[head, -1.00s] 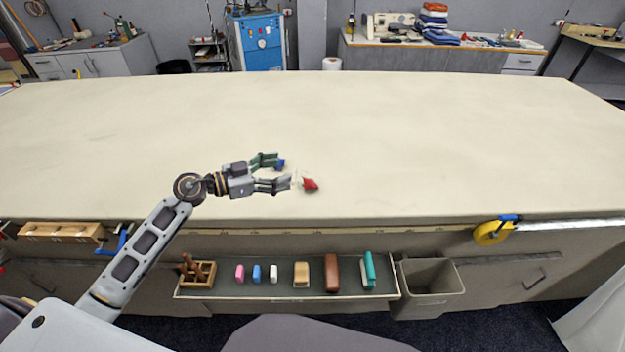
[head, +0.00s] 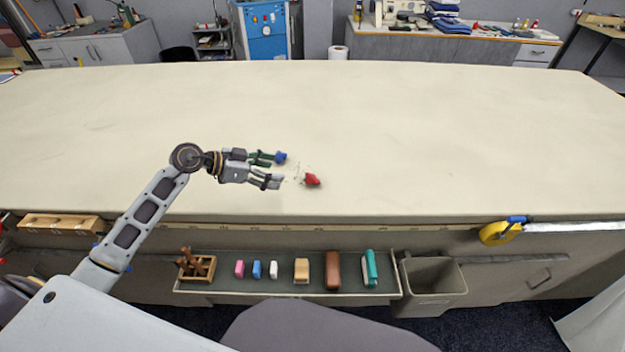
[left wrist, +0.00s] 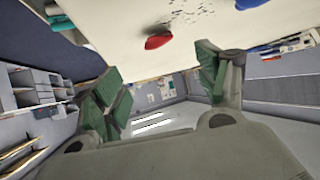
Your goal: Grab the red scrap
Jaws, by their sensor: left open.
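The red scrap (head: 312,180) lies on the cream cloth table (head: 420,140), a little right of my left gripper (head: 277,170). In the left wrist view the red scrap (left wrist: 158,42) shows beyond and between the open fingers of the gripper (left wrist: 160,80). The left gripper is open and empty, with its fingers pointing right toward the scrap, apart from it. My right gripper is not in view.
A blue scrap (head: 281,157) lies by the far finger; it also shows in the left wrist view (left wrist: 250,3). Small dark specks lie near the red scrap. A tray (head: 290,289) of several blocks and a grey bin (head: 432,281) hang at the front edge. The table beyond is clear.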

